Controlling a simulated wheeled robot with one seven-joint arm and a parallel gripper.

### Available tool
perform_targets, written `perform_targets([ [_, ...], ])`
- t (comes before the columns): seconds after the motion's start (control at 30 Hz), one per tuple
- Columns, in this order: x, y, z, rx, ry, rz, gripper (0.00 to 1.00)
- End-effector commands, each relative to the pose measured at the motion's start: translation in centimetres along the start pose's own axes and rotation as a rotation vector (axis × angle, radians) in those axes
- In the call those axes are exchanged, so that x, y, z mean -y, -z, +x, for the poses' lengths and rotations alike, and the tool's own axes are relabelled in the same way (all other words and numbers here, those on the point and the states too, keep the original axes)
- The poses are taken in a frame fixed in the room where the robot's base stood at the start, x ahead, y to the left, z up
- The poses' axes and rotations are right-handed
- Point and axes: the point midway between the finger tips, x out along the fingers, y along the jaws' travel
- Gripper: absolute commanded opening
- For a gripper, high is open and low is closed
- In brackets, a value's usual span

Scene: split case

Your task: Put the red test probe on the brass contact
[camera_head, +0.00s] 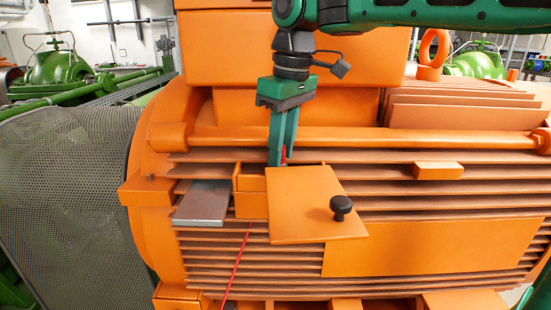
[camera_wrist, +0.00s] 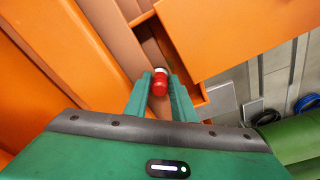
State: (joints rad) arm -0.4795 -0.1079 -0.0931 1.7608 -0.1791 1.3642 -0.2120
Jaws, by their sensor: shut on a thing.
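My gripper (camera_head: 279,152) points down at the open orange box (camera_head: 252,206) on the motor's side, its fingertips at the box's back edge. In the wrist view my gripper (camera_wrist: 160,92) is shut on the red test probe (camera_wrist: 160,85), which has a pale end. Only a sliver of the probe (camera_head: 284,157) shows beside the fingers in the head view. A red lead (camera_head: 237,262) hangs from the box's front. The brass contact is not visible; the box's inside is mostly hidden by its walls and the cover plate.
An orange cover plate (camera_head: 300,221) with a black knob (camera_head: 341,205) lies right of the opening and partly over it. A grey metal plate (camera_head: 202,204) lies to the left. Orange cooling fins (camera_head: 420,201) surround the box. A larger orange housing (camera_head: 225,55) stands close behind my gripper.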

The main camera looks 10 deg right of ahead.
Motion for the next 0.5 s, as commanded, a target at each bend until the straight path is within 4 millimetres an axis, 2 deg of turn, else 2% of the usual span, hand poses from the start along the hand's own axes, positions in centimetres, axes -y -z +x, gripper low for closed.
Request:
perform_targets([
  [0.17, 0.0, -0.2, 1.8, 0.000, 0.001, 0.000, 0.01],
  [0.5, 0.1, -0.2, 2.0, 0.000, 0.000, -0.001, 0.01],
])
